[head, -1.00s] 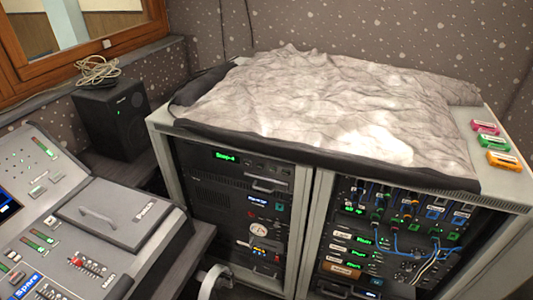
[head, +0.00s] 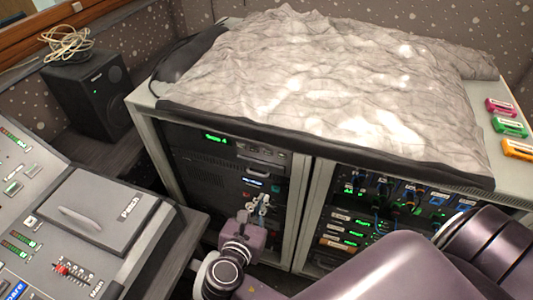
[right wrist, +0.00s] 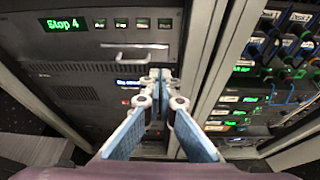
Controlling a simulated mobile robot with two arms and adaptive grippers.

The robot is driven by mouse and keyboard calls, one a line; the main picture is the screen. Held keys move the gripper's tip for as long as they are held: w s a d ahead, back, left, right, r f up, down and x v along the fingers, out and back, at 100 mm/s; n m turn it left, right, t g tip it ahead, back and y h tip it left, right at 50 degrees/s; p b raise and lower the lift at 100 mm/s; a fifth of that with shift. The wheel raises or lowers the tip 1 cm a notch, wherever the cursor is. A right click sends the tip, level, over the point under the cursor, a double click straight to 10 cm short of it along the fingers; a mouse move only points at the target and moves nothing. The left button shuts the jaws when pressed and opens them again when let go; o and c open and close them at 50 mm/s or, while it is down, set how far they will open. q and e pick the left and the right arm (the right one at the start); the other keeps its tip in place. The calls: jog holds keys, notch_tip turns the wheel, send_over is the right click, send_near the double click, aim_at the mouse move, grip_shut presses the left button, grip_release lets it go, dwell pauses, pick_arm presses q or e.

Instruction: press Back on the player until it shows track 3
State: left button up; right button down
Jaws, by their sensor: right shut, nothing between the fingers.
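The player (head: 262,154) is the top unit in the left rack. The button labels are too small to read surely. My right gripper (head: 262,200) is in front of the left rack, below the player's front; in the right wrist view its fingers (right wrist: 160,75) are together and empty, below the button row and apart from it. My left gripper is not in view.
A handle (right wrist: 133,54) projects from the rack front below the buttons. The right rack (head: 385,205) holds patch cables. A crumpled grey cover (head: 320,80) lies over the rack top. A mixing desk (head: 95,225) stands at left, with a black speaker (head: 88,95) behind it.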

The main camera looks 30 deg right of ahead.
aim_at(282, 158)
jog(key=shift+h, duration=0.5)
jog(key=r, duration=0.4)
jog(key=shift+s+d, duration=0.1)
jog(key=shift+d, duration=0.15)
jog(key=x, duration=0.4)
jog(key=p+x, duration=0.1)
jog(key=x, duration=0.4)
jog(key=r+p+x, duration=0.1)
jog(key=x, duration=0.4)
